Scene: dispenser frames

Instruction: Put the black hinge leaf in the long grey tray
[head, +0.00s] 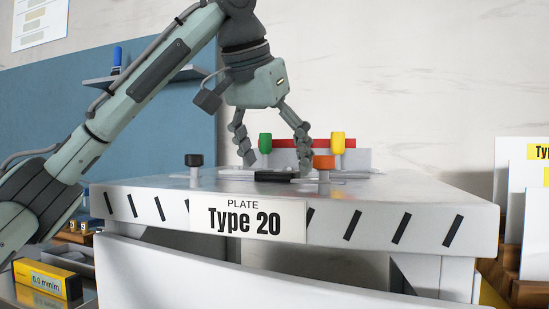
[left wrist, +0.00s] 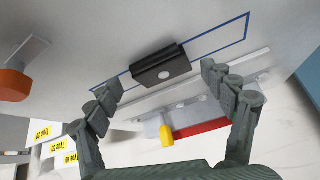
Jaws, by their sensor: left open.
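The black hinge leaf (head: 273,176) lies on the top of the grey plate stand. In the left wrist view the leaf (left wrist: 160,67) is a dark block with a pale round spot, lying across a blue outlined rectangle. My left gripper (head: 276,165) is open above the plate, pointing down. In the left wrist view its fingertips (left wrist: 162,77) are on either side of the leaf, with gaps between; I see no grip on it. My right gripper is not in view.
The stand (head: 350,220) is labelled Type 20. A black knob (head: 194,160) and an orange knob (head: 324,162) stand on it. A red bar (head: 297,142) with green and yellow handles is behind. A yellow box (head: 47,279) is lower left.

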